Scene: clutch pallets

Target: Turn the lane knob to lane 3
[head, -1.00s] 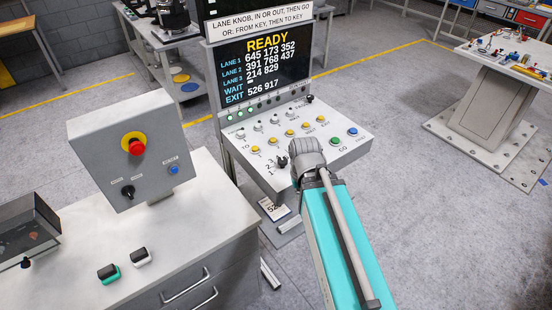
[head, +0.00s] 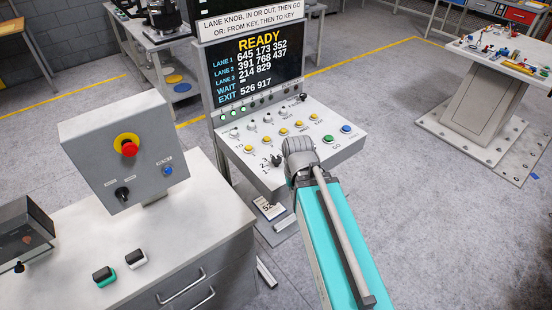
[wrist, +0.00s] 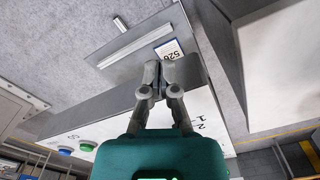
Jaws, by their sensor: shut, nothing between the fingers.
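The lane knob (head: 276,160) is a small black knob at the lower left of the white sloping control panel (head: 322,157). Printed numbers stand to its left; I cannot tell which one it points at. My arm reaches over the panel's front, its grey wrist just right of the knob. My fingers are hidden in the head view. In the wrist view my gripper (wrist: 161,84) is shut and empty, fingertips together above the panel's edge. Numbers show to its right there, but the knob itself is not visible, perhaps behind the fingers.
The screen (head: 262,75) reads READY above lane lists. Yellow buttons, a green button (head: 328,139) and a blue button (head: 346,129) share the panel. A grey box with a red stop button (head: 129,149) stands on the left cabinet.

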